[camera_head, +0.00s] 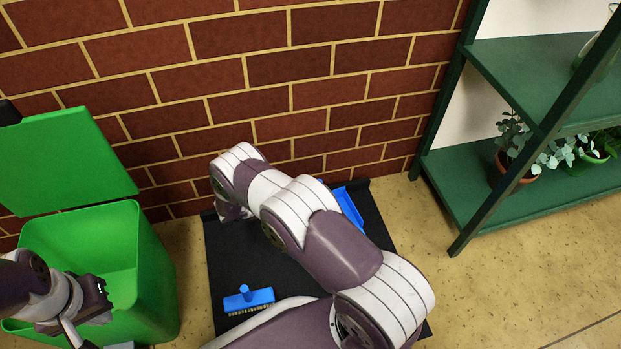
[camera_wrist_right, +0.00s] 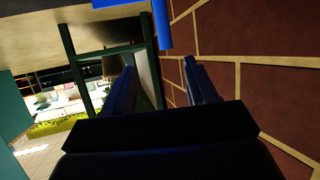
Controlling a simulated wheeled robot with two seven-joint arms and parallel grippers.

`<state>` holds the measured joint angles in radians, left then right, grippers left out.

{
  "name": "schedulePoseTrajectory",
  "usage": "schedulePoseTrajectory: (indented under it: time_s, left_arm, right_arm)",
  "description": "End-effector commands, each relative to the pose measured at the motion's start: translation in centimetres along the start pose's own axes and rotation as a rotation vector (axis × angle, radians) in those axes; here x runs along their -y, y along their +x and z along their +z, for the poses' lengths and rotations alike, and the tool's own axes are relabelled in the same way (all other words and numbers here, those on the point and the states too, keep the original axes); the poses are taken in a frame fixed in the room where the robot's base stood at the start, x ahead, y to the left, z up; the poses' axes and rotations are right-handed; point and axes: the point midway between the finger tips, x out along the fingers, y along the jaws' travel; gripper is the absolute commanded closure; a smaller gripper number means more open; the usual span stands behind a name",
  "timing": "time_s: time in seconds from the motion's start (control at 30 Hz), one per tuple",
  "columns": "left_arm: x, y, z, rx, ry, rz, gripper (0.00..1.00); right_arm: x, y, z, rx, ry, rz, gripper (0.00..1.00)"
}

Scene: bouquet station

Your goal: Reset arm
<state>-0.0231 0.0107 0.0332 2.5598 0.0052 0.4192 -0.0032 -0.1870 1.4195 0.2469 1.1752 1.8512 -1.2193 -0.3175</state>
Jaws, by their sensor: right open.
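My left gripper (camera_head: 92,312) is over the front of the green bin (camera_head: 155,270) at the left of the head view; its finger gap does not show clearly. My right arm crosses the middle of the head view above the black mat (camera_head: 228,262), and its gripper is mostly hidden at the far end. In the right wrist view my right gripper (camera_wrist_right: 162,82) has its two dark fingers apart, with nothing between them.
The bin's lid (camera_head: 65,160) stands open. A blue brush (camera_head: 248,300) lies on the mat. A blue item (camera_head: 348,208) is partly hidden behind my right arm. A brick wall (camera_head: 300,65) is behind. A green shelf (camera_head: 480,195) with potted plants stands right; floor before it is clear.

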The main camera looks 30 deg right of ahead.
Motion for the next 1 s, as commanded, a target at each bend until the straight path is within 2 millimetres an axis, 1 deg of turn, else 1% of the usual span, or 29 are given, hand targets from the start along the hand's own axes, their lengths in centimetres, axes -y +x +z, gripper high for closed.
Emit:
schedulePoseTrajectory:
  time_s: [0.03,0.1,0.2,0.37,0.43,0.47,0.5,0.57,0.6,0.63,0.67,0.7,0.77,0.8,0.87,0.9,0.97,1.0]
  left_arm:
    - [0.0,-0.6,-0.1,0.0,0.0,0.0,1.0]
    - [0.0,-0.7,-0.1,0.0,0.0,0.0,1.0]
    - [0.0,-0.7,-0.1,0.001,0.0,0.0,1.0]
    - [0.0,-0.7,-0.1,0.001,0.0,0.0,1.0]
    - [0.0,-0.6,-0.1,0.001,0.0,0.0,1.0]
    - [0.0,-0.6,-0.1,0.001,0.0,0.0,1.0]
    - [0.0,-0.6,-0.1,0.001,0.0,0.0,1.0]
    - [0.0,-0.7,-0.1,0.001,0.0,0.0,1.0]
    - [0.0,-0.8,-0.1,0.001,0.0,0.0,1.0]
    - [0.0,-1.3,-0.1,0.001,0.0,0.0,1.0]
    - [0.0,-2.0,-0.2,0.001,0.0,0.0,1.0]
    - [0.0,-2.9,-0.3,0.001,0.0,0.0,1.0]
    - [0.0,-4.3,-0.5,0.0,0.0,0.0,1.0]
    - [0.0,-5.1,-0.6,0.0,0.0,0.0,1.0]
    - [0.0,-6.4,-0.8,0.0,0.0,0.0,1.0]
    - [0.0,-7.3,-0.9,0.0,0.0,0.0,1.0]
    - [0.0,-8.6,-1.0,0.0,0.0,0.0,1.0]
    - [0.0,-9.5,-1.1,0.0,0.0,0.0,1.0]
  right_arm:
    - [0.0,-0.8,-0.3,-0.001,0.0,-0.002,0.43]
    - [0.0,-1.4,-0.2,-0.001,0.0,0.0,0.43]
    - [0.0,-1.7,0.0,-0.001,0.0,0.0,0.43]
    - [0.0,-1.7,0.1,0.001,0.006,0.0,0.43]
    - [0.5,-1.7,0.9,0.042,0.021,-0.022,0.43]
    - [1.1,-1.8,1.6,0.072,0.021,-0.053,0.43]
    - [1.8,-1.8,2.8,0.124,-0.003,-0.115,0.43]
    - [2.4,-2.1,5.4,0.232,-0.092,-0.234,0.43]
    - [3.4,-3.5,6.3,0.324,-0.163,-0.334,0.43]
    - [4.0,-5.1,6.4,0.401,-0.222,-0.41,0.43]
    - [4.4,-7.0,5.9,0.479,-0.284,-0.482,0.43]
    - [4.4,-9.7,4.9,0.583,-0.376,-0.567,0.43]
    - [3.3,-13.8,2.4,0.728,-0.525,-0.672,0.43]
    - [1.9,-16.1,0.5,0.805,-0.626,-0.721,0.43]
    - [-0.7,-19.1,-3.0,0.899,-0.775,-0.775,0.43]
    - [-2.6,-20.8,-5.7,0.947,-0.874,-0.802,0.43]
    - [-6.0,-22.9,-9.9,1.003,-1.011,-0.836,0.43]
    - [-8.4,-23.7,-12.5,1.027,-1.089,-0.851,0.43]
